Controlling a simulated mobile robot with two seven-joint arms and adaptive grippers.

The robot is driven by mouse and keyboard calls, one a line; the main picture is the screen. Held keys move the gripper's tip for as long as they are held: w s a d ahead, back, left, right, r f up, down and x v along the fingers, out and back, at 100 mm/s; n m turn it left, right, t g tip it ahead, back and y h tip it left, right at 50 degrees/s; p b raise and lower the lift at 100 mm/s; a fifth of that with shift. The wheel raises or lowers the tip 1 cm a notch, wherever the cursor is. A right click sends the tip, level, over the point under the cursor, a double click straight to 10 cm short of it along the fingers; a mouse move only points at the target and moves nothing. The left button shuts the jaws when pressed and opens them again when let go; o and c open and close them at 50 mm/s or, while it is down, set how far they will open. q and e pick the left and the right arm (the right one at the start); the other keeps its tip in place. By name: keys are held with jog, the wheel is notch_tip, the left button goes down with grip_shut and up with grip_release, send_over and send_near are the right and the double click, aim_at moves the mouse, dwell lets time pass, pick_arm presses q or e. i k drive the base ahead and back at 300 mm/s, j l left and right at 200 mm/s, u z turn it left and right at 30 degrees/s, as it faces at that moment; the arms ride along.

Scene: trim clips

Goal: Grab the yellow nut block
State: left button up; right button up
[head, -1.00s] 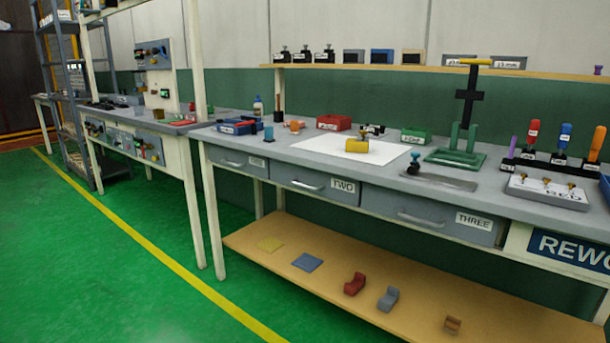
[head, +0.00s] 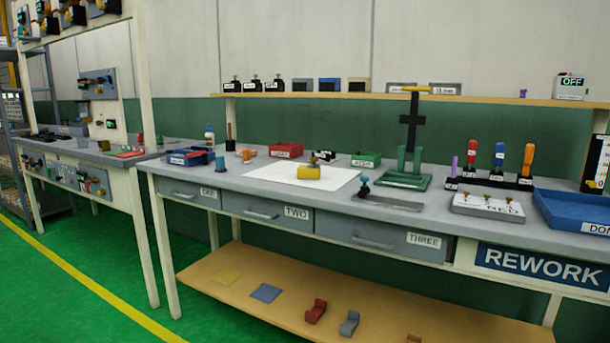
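A yellow block (head: 307,173) lies on a white sheet (head: 270,174) on the grey workbench, above the drawer marked TWO. A small dark and brass-coloured part sits on or just behind its top; I cannot tell which. Neither of my grippers shows in the head view.
The bench (head: 420,222) also holds a red bin (head: 286,150), a green bin (head: 366,159), a green press stand (head: 404,180), a blue tray (head: 575,212) and upright coloured-handled tools. The green floor in front at the left is clear.

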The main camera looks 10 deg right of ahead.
aim_at(304, 173)
jog(key=i+z, duration=0.1)
jog(key=z, duration=0.35)
jog(key=i+z, duration=0.1)
jog(key=z, duration=0.35)
jog(key=i+j+z, duration=0.1)
jog(key=z, duration=0.4)
jog(key=i+j+z, duration=0.4)
jog(key=j, duration=0.25)
jog(key=j+z, duration=0.25)
jog(key=i+j, duration=0.1)
jog(key=j, duration=0.3)
jog(key=i+j+z, duration=0.1)
jog(key=j, duration=0.3)
jog(key=i+j, duration=0.15)
jog(key=j, duration=0.3)
jog(key=z, duration=0.05)
